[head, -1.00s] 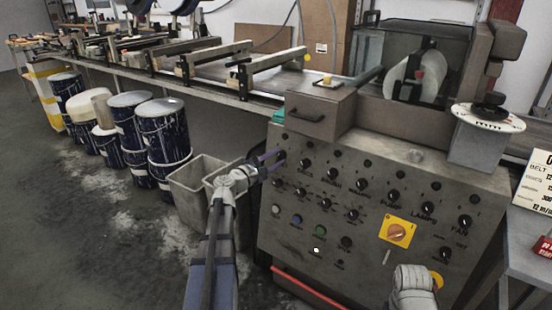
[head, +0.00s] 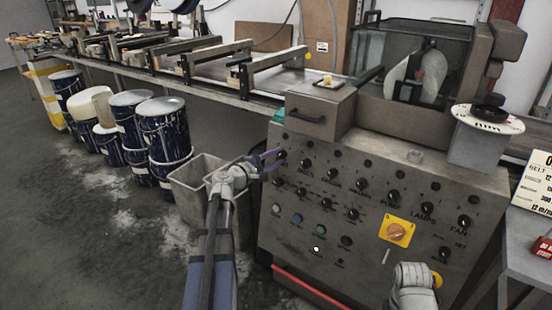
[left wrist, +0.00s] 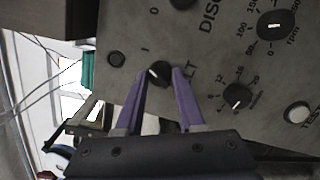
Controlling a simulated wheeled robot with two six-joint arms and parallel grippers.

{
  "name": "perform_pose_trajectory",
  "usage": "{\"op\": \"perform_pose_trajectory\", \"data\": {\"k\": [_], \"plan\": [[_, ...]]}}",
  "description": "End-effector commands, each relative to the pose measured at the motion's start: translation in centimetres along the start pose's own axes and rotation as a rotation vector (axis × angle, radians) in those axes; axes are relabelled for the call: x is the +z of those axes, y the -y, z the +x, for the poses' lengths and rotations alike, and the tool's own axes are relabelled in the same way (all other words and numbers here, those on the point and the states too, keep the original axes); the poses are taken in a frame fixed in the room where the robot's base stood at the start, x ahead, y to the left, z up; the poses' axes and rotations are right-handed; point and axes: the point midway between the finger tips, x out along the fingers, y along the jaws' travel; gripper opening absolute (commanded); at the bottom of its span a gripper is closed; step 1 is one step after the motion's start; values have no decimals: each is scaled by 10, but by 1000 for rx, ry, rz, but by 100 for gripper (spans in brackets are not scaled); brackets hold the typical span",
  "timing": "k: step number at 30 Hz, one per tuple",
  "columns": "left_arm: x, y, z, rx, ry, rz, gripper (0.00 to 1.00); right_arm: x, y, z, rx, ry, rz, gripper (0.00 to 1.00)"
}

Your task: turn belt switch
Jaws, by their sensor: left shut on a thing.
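The belt switch is a small black knob (left wrist: 157,72) with a pale pointer line, on the grey control panel (head: 330,240). In the left wrist view it sits between the fingertips, beside a "0", an "I" mark and a partly hidden label ending in "LT". My left gripper (left wrist: 160,76) has its two purple fingers shut on this knob. In the head view, the left gripper (head: 273,158) is at the panel's upper left edge, and its fingers largely hide the knob. My right arm shows at the lower right, but its gripper fingers do not show.
Other black knobs (head: 392,196), coloured buttons and an orange rotary switch (head: 397,232) cover the panel. A small knob (left wrist: 237,96) stands right of the fingers. A red bar (head: 310,289) runs below.

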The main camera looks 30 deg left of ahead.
Motion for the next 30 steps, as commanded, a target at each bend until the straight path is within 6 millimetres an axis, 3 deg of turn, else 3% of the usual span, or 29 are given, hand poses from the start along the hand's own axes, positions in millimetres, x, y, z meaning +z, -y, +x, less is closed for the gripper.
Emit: {"op": "perform_pose_trajectory", "data": {"k": [4, 5, 12, 21, 30], "plan": [[0, 0, 0, 0, -1, 2, 0, 0, 0, 0, 0, 0, 0, 50], [0, 0, 0, 0, -1, 2, 41, 0, 0, 0, 0, 0, 0, 50], [0, 0, 0, 0, -1, 1, 68, 0, 0, 0, 0, 0, 0, 50], [0, 0, -4, 0, -1, 0, 68, 0, 0, 0, 0, 0, 0, 50], [1, 0, -51, 1, -3, 0, 68, 0, 0, -4, -1, 0, 0, 50]]}}
